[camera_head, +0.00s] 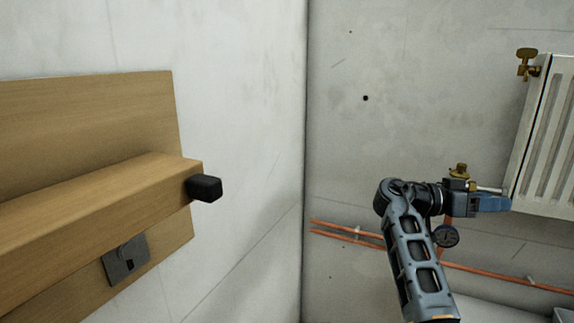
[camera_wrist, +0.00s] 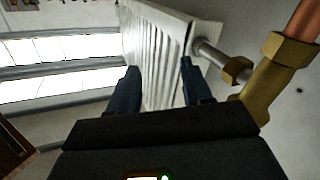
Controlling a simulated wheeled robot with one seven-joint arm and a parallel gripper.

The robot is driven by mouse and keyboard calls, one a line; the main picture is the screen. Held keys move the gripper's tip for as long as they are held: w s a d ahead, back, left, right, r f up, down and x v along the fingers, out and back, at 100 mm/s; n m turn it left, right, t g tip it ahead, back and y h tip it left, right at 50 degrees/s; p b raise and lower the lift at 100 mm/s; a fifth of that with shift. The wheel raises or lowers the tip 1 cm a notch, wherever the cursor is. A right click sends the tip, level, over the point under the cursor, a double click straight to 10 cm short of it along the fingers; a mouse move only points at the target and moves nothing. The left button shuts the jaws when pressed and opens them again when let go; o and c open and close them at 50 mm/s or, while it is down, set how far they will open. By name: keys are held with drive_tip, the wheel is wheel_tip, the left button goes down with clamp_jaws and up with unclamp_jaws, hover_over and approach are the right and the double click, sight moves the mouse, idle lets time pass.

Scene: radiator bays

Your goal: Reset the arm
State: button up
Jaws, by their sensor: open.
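My gripper (camera_head: 492,203) is at the end of my arm, at the lower left corner of the white radiator (camera_head: 548,150) in the head view. In the wrist view its two dark fingers (camera_wrist: 160,84) stand apart, with nothing seen held between them. The radiator (camera_wrist: 150,50) lies beyond and between the fingers there. A brass valve fitting (camera_head: 459,178) shows just above and behind the gripper in the head view. In the wrist view the fitting (camera_wrist: 262,88) is right of the right finger, joined to the radiator by a grey pipe stub (camera_wrist: 212,55). Touching cannot be told.
Another brass valve (camera_head: 526,62) sits at the radiator's upper left. Copper pipes (camera_head: 345,232) run low along the concrete wall behind my arm. At left, a wooden beam with a black end cap (camera_head: 204,188) juts from a wooden board (camera_head: 90,105). The wall between is clear.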

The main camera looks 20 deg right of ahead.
drive_tip(key=s+a+f+n+t+y+b, duration=0.15)
drive_tip(key=a+f+n+t, duration=0.25)
drive_tip(key=f, duration=0.5)
drive_tip(key=s+a+f+n+t, duration=0.2)
drive_tip(key=a+f+n+t, duration=0.25)
drive_tip(key=f, duration=0.45)
drive_tip(key=s+a+f+n+t+y+b, duration=0.1)
drive_tip(key=a+f+n+t, duration=0.3)
drive_tip(key=f, duration=0.6)
drive_tip(key=s+a+f+n+t+y+b, duration=0.2)
drive_tip(key=s+a+f+n+t+y, duration=0.15)
drive_tip(key=s+a, duration=0.45)
drive_tip(key=s+a+f+n+t+y+b, duration=0.1)
drive_tip(key=s+a+f+n+t+y, duration=0.3)
drive_tip(key=s+a, duration=0.4)
drive_tip(key=s+a+r+t+y+b, duration=0.3)
drive_tip(key=s+a+r+y, duration=0.3)
drive_tip(key=s+a+r, duration=0.6)
wheel_tip(320, 180, up, 29)
drive_tip(key=s+d+p, duration=0.1)
drive_tip(key=p, duration=2.5)
drive_tip(key=shift+s+d+f+p, duration=0.15)
drive_tip(key=shift+f+p, duration=0.05)
drive_tip(key=shift+p, duration=0.2)
